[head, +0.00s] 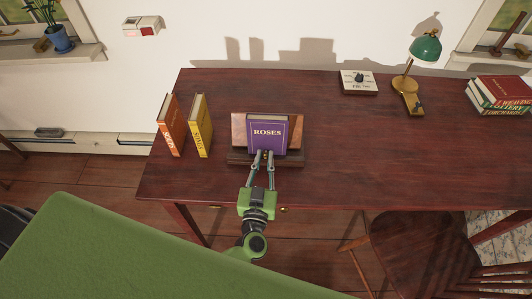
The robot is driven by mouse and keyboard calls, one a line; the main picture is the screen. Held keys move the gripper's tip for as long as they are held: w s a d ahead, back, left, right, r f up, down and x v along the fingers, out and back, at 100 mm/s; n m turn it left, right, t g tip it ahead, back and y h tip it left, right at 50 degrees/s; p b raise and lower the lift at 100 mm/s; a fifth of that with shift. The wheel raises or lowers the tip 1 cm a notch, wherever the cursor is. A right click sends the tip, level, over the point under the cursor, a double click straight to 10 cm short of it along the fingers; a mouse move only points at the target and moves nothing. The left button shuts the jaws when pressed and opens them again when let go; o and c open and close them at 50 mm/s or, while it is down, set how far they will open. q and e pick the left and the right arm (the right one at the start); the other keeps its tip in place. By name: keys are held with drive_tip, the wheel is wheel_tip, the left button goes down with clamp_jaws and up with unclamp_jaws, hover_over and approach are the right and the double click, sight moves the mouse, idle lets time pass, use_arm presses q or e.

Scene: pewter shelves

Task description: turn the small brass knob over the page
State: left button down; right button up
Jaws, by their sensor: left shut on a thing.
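A purple book titled ROSES (267,132) stands leaning on a dark wooden bookstand (238,130) near the front of the desk. The small brass knob (264,154) shows as a tiny brass spot at the lower edge of the book, between my fingertips and mostly hidden by them. My left gripper (263,157) comes up from below, over the desk's front edge, and its long fingers are shut on the knob. No open page shows; the book's cover faces me. My right gripper is not in view.
An orange book (169,125) and a yellow book (199,125) stand upright left of the stand. A white dial box (358,82), a green lamp (425,48) and stacked books (498,95) stand toward the right. A chair (425,250) is at the front right; the desk's middle right is clear.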

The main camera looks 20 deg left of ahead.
use_arm(q)
drive_tip(key=shift+a+m+h+p, duration=0.2)
drive_tip(key=shift+m+h, duration=0.3)
drive_tip(key=shift+h, duration=0.25)
drive_tip(key=shift+a+m+h+p, duration=0.15)
drive_tip(key=shift+m+h, duration=0.35)
drive_tip(key=shift+h, duration=0.25)
drive_tip(key=c, duration=2.2)
unclamp_jaws()
drive_tip(key=shift+f, duration=0.1)
drive_tip(key=shift+c, duration=0.2)
drive_tip(key=s, duration=1.2)
